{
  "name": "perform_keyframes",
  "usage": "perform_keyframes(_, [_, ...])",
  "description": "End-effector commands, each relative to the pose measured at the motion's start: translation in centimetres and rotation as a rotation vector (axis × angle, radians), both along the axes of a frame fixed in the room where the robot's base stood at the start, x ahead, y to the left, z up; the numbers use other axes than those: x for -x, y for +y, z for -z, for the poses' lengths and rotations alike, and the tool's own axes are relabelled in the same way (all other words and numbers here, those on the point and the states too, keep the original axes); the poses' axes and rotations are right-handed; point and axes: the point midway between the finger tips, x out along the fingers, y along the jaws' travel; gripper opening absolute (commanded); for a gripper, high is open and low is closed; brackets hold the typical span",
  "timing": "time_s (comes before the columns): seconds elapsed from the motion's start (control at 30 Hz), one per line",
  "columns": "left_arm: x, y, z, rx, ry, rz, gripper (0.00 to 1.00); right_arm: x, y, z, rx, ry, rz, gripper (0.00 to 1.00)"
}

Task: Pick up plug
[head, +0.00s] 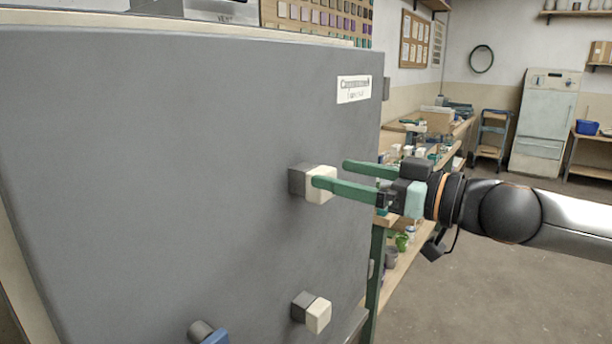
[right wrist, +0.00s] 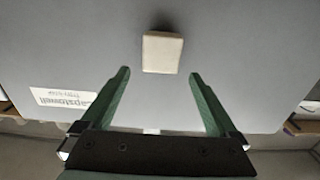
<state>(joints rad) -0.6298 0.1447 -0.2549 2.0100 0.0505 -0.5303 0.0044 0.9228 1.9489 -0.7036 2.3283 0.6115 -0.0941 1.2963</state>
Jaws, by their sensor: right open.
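Two cream blocks on dark grey square mounts stick out of a big grey panel (head: 200,130); I cannot tell for sure which is the plug. The upper cream block (head: 321,188) is at my right gripper (head: 330,173), and the lower one (head: 318,316) is well below it. In the right wrist view the upper cream block (right wrist: 162,52) lies just beyond the tips of my right gripper (right wrist: 159,75), roughly midway between the two green fingers. The fingers are open and hold nothing. My left gripper is not in view.
A blue part (head: 216,337) on a grey round stub juts from the panel's lower edge. A white label (head: 354,89) is on the panel's upper right. A workbench with shelves (head: 400,262) of jars stands behind my right gripper. Open floor lies at right.

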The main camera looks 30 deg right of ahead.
Motion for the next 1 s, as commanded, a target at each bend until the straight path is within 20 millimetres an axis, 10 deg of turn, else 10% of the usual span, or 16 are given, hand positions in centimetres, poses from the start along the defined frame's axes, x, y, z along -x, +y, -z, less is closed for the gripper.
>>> perform_keyframes(1.0, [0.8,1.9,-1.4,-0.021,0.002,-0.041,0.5,-5.3,2.1,0.6,0.001,-0.002,0.002,0.95])
